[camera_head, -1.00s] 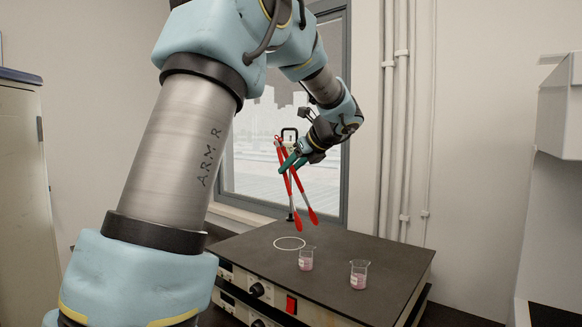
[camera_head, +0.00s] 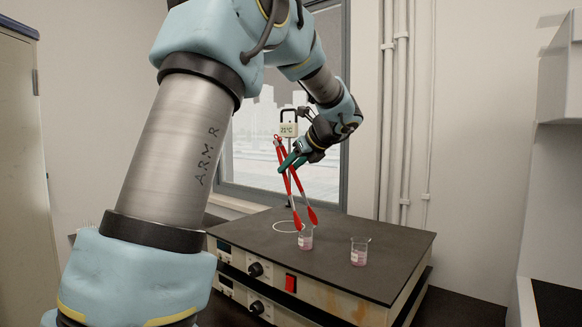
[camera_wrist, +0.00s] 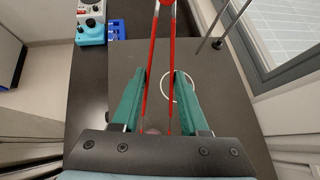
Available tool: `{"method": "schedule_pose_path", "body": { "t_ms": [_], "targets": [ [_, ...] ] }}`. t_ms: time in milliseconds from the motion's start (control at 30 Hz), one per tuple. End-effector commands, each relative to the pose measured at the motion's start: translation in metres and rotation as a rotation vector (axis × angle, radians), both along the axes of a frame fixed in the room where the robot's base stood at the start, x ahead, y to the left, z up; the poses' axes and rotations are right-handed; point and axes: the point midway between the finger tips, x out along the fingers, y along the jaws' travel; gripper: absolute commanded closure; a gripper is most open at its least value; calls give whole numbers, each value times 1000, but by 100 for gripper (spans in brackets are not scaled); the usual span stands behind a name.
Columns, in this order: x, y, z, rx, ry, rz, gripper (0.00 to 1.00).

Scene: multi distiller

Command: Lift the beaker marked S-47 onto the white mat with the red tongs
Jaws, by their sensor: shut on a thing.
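My gripper (camera_head: 291,161) is shut on the red tongs (camera_head: 291,185), which hang downward with their legs spread. Its teal fingers also show in the wrist view (camera_wrist: 160,78), with the tongs' red legs between them. The tong tips are close to the rim of the left beaker (camera_head: 306,240); I cannot tell whether they touch it. A second beaker (camera_head: 359,254) stands to the right. Both are upright with pink liquid and white labels, too small to read. In the wrist view the beakers are mostly hidden behind my gripper. I cannot make out a white mat.
The beakers stand on a dark flat-topped hotplate (camera_head: 390,240) with knobs and a red switch. A white ring (camera_head: 286,226) is marked on its top. The wrist view shows a blue rack (camera_wrist: 116,30) at upper left.

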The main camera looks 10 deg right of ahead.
Motion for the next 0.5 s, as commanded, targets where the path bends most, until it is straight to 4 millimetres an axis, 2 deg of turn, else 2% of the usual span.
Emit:
{"method": "schedule_pose_path", "body": {
  "t_ms": [33, 133, 500],
  "targets": [
    [0, 0, -10, 0, -1, 1, 63],
    [0, 0, -19, 0, -1, 1, 63],
    [0, 0, -41, 0, 0, 0, 63]
  ]
}}
